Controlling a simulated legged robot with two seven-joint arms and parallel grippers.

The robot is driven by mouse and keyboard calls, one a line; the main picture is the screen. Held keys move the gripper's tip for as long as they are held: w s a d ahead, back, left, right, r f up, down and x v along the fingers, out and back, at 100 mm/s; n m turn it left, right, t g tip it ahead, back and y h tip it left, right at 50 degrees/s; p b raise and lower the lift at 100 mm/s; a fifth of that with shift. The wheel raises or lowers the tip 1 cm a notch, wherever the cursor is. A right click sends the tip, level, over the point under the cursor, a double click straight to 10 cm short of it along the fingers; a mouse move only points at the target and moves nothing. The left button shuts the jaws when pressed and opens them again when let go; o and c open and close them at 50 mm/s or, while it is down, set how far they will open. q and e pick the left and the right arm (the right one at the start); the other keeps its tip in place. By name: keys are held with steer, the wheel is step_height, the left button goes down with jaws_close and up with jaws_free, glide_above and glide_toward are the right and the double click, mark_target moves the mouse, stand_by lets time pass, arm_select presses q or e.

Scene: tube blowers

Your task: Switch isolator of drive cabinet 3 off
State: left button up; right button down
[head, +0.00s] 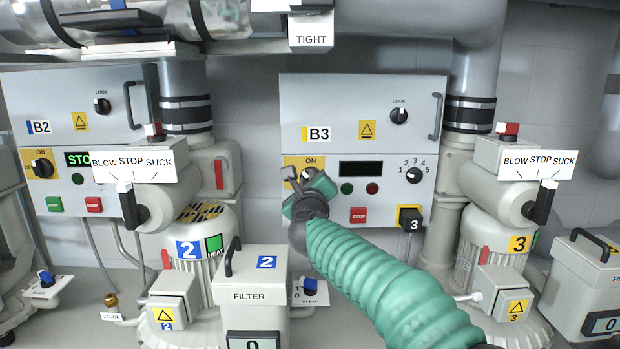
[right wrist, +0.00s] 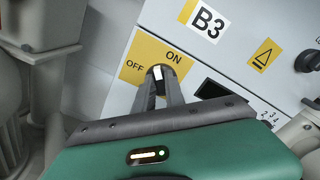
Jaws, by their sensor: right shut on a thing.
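Drive cabinet B3 (head: 358,107) stands in the middle of the head view, with a dark display (head: 361,169). Its isolator knob sits at the left on a yellow plate, which shows in the right wrist view (right wrist: 137,53), with ON above and OFF to the left. My right gripper (head: 309,178) is shut on the isolator knob (right wrist: 157,73), its fingers on both sides of it in the right wrist view (right wrist: 168,88). The knob's white mark stands near ON; its exact angle is partly hidden by the fingers. My left gripper is not in view.
Cabinet B2 (head: 75,100) stands at the left with a lit display. Blow-stop-suck levers (head: 131,205) flank B3, with another at the right (head: 545,202). A filter box (head: 250,295) stands below. The red stop button (head: 358,215) sits right of my gripper.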

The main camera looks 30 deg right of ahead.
steer(key=n+p, duration=0.1)
steer(key=n, duration=0.2)
steer(key=n+p, duration=0.1)
steer(key=n, duration=0.2)
steer(key=f+n+p, duration=0.1)
steer(key=n, duration=0.2)
steer(key=shift+w+a+n, duration=0.1)
steer(key=shift+a+n, duration=0.1)
steer(key=shift+n, duration=0.2)
steer(key=shift+f, duration=0.2)
steer(key=c, duration=1.4)
jaws_free()
steer(key=shift+r, duration=0.1)
steer(key=shift+c, duration=0.2)
steer(key=shift+o, duration=0.2)
steer(key=shift+a+r, duration=0.1)
steer(key=shift+r, duration=0.1)
